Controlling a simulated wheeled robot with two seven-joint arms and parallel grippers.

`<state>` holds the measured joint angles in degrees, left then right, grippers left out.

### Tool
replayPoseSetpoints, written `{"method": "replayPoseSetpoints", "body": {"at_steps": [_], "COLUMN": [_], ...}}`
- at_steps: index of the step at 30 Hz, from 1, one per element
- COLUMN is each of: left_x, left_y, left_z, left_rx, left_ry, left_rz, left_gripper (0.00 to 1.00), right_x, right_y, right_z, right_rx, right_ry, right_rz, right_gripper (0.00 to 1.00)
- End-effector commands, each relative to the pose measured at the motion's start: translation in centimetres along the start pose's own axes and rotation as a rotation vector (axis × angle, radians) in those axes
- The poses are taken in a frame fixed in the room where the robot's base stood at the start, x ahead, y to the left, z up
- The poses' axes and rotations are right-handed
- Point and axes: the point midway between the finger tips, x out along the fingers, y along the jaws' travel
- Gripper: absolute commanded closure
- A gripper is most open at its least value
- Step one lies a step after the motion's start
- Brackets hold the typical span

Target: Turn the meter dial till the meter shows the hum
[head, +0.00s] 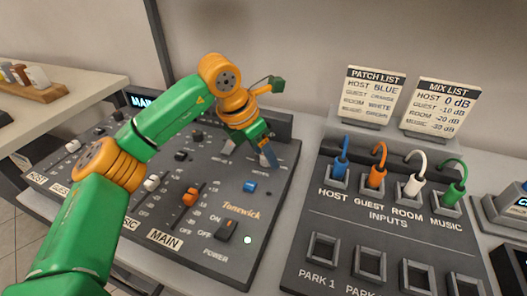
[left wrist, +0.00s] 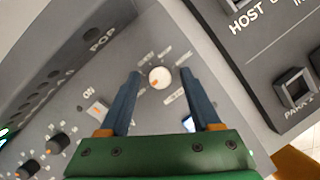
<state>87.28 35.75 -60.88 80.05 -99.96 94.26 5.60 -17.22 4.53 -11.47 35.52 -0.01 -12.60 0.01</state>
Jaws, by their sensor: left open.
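The round cream dial (left wrist: 160,77) with an orange mark sits on the dark mixer panel (head: 215,195), with small labels around it that are too blurred to read. My left gripper (head: 249,157) is open over the upper right of the panel. In the left wrist view its two blue-grey fingers (left wrist: 161,79) stand on either side of the dial, with gaps visible; I cannot tell how high the tips are above the panel. In the head view the gripper hides the dial. No meter reading can be made out. My right gripper is not in view.
The inputs box (head: 330,232) with several coloured plugs stands to the right. Two list cards (head: 374,95) (head: 440,108) stand behind it. A lit display (head: 142,100) shows partly behind my arm.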

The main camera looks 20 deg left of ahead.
Motion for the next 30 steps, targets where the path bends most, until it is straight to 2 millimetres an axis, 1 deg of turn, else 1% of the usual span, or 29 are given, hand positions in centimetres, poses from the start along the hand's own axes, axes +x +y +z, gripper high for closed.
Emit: {"method": "replayPoseSetpoints", "body": {"at_steps": [2,5,6,8,9,10,16,20,26,30], "left_x": [0.0,0.0,0.0,0.0,0.0,0.0,-0.1,-0.2,-0.5,-0.6], "left_y": [0.0,0.0,0.0,0.0,0.0,0.0,0.0,0.0,0.1,0.2], "left_z": [0.0,0.0,0.0,0.0,0.0,0.0,0.0,0.1,0.2,0.2], "left_rx": [0.000,0.000,0.000,0.000,0.000,0.000,0.006,0.034,0.138,0.245], "left_ry": [0.000,0.000,0.000,0.000,0.000,0.000,0.000,-0.001,0.000,0.001], "left_rz": [0.000,0.000,0.000,0.000,0.000,0.000,-0.003,-0.015,-0.060,-0.105], "left_gripper": [0.36,0.60,0.71,0.87,0.98,1.00,1.00,1.00,1.00,1.00], "right_x": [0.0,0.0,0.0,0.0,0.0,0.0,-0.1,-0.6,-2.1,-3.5], "right_y": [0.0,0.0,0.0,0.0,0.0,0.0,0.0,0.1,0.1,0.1], "right_z": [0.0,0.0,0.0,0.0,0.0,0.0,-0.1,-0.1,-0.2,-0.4], "right_rx": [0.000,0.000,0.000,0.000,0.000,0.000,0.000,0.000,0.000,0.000], "right_ry": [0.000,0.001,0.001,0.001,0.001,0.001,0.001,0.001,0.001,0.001], "right_rz": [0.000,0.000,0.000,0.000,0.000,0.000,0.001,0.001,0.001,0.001], "right_gripper": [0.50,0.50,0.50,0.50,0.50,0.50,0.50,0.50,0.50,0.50]}}
